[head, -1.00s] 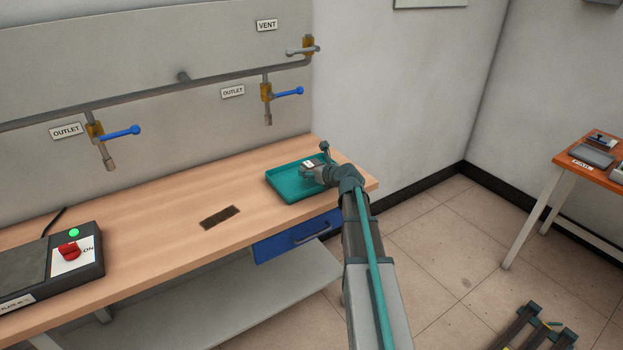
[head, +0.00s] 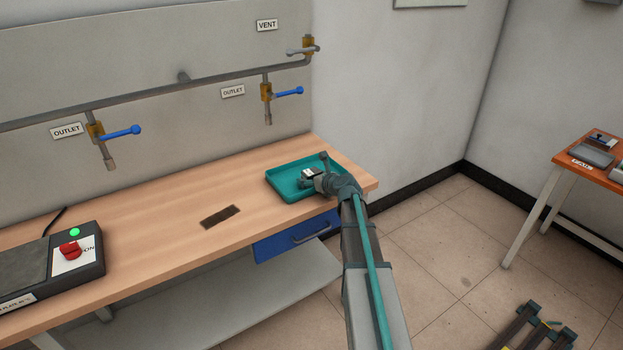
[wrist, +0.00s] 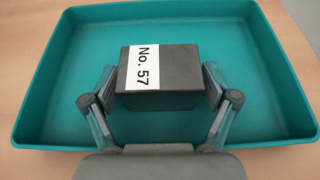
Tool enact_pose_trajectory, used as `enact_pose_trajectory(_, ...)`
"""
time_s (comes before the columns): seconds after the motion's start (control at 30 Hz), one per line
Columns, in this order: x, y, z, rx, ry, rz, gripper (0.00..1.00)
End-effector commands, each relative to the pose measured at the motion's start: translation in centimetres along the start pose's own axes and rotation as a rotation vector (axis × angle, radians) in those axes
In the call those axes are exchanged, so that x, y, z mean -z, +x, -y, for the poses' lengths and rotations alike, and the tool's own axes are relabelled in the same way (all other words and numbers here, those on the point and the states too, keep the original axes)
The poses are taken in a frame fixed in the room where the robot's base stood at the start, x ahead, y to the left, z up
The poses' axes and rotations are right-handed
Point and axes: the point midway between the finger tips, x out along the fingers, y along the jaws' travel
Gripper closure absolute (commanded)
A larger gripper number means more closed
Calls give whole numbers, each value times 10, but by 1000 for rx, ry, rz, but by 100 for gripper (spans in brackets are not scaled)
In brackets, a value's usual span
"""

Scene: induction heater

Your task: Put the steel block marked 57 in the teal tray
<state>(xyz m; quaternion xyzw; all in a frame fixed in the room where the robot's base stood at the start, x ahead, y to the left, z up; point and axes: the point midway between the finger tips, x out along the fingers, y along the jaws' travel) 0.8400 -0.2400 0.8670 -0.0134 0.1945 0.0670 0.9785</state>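The steel block (wrist: 172,82) is a dark grey block with a white "No. 57" label on top. In the wrist view it is between the two fingers of my gripper (wrist: 160,92), which press against its left and right sides. The teal tray (wrist: 285,75) surrounds the block on all sides in that view. In the head view the tray (head: 283,189) lies at the right end of the bench, and the block (head: 311,173) shows small inside its outline, with my wrist at its right. Whether the block touches the tray floor cannot be told.
The wooden bench (head: 170,215) is mostly clear, with a dark mat (head: 220,216) in the middle. A heater unit (head: 80,262) with a red knob and green light stands at the left. Pipes with blue valve handles (head: 120,133) run along the wall. An orange table is far right.

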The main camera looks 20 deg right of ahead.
Motion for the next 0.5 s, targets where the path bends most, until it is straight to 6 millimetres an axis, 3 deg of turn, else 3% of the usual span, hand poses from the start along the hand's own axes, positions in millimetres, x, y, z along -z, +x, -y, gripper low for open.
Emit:
enact_pose_trajectory(0.37,-2,-1,0,0,-1,0,8)
enact_pose_trajectory(0.5,-2,-13,0,1,-1,1,8)
